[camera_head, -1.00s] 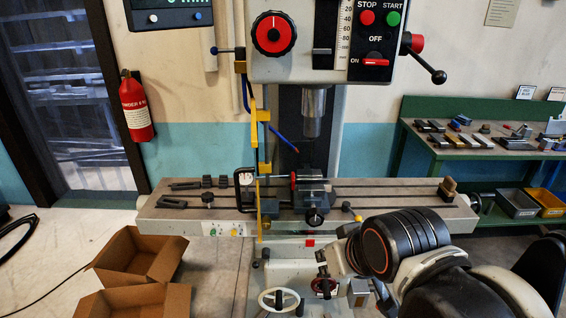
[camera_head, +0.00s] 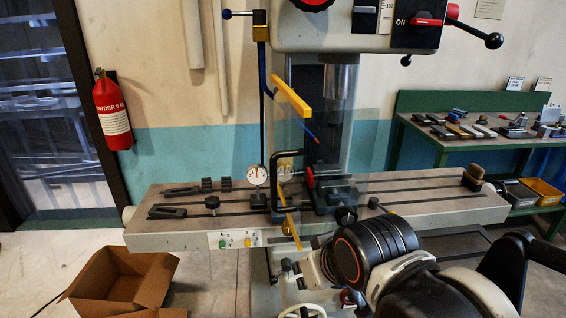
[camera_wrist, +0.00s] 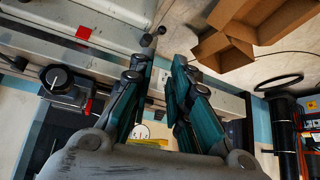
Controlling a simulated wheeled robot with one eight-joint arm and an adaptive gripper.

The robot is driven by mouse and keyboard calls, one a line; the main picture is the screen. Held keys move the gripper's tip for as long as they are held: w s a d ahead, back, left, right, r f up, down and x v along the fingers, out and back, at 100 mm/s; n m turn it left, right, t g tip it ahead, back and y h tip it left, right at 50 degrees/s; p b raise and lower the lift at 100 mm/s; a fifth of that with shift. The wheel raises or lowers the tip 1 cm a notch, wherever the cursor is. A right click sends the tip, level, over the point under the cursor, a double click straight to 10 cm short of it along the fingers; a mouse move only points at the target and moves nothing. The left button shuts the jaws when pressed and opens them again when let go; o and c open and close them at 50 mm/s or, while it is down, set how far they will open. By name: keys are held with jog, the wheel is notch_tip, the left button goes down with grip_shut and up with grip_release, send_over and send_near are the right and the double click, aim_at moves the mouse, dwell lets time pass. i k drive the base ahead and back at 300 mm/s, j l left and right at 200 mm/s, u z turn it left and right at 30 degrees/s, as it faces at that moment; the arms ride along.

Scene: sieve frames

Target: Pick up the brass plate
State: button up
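Several small flat plates lie in a row on the green workbench (camera_head: 480,143) at the back right in the head view. One yellowish plate (camera_head: 457,131) among them may be the brass plate, but it is too small to be sure. My gripper (camera_wrist: 161,64) shows in the wrist view with its two teal-sided fingers apart and nothing between them. It points toward the drill machine's table and is well away from the workbench. In the head view my arm is at the lower right and the gripper's fingers cannot be made out.
The drill machine's long table (camera_head: 150,238) spans the middle, with a vise (camera_head: 335,190) and a clear guard with yellow edges (camera_head: 290,97). A cardboard box (camera_head: 125,280) stands on the floor at lower left. Grey and yellow bins (camera_head: 546,190) sit below the workbench.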

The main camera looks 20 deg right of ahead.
aim_at(460, 133)
jog(key=k, duration=0.45)
jog(key=i+z, duration=0.15)
jog(key=z, duration=1.4)
jog(key=i+j+z, duration=0.15)
jog(key=j, duration=0.2)
jog(key=i, duration=0.05)
